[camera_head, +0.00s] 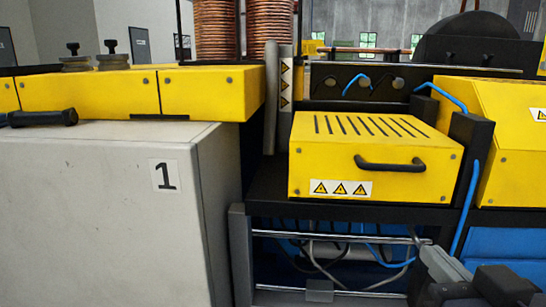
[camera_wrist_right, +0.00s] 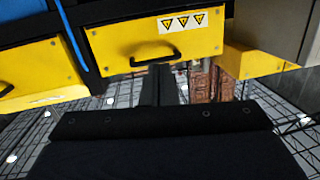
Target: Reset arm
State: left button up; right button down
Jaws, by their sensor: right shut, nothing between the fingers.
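My right gripper (camera_head: 440,266) is at the bottom right of the head view, low in front of the machine and partly cut off by the frame edge. In the right wrist view its fingers (camera_wrist_right: 160,82) are together, with nothing between them. They point toward the yellow box (camera_head: 365,155) with a black handle and warning labels, which also shows in the wrist view (camera_wrist_right: 120,35). The gripper is apart from the box. Copper tube coils (camera_head: 215,28) stand upright behind the machine. My left gripper is not in view.
A grey cabinet (camera_head: 90,220) marked 1 fills the left, under yellow housings (camera_head: 210,92). A yellow housing (camera_head: 515,130) stands at the right. Blue hoses (camera_head: 466,205) and rails (camera_head: 330,237) run close to my right gripper. A black disc (camera_head: 465,40) is behind.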

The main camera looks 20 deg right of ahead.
jog(key=w+a+r+n+g+y+p, duration=0.15)
jog(key=w+a+g+y+p, duration=0.3)
jog(key=p, duration=0.95)
pick_arm(q)
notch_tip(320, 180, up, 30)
jog(key=p, duration=1.3)
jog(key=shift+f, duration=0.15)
pick_arm(e)
jog(key=a+g+y, duration=0.1)
jog(key=g, duration=0.1)
jog(key=a+n+g+y, duration=0.1)
jog(key=a+g+y, duration=0.1)
jog(key=s+a+g+y, duration=0.1)
jog(key=a+g+y, duration=0.1)
jog(key=shift+r+n, duration=0.25)
jog(key=shift+r, duration=0.15)
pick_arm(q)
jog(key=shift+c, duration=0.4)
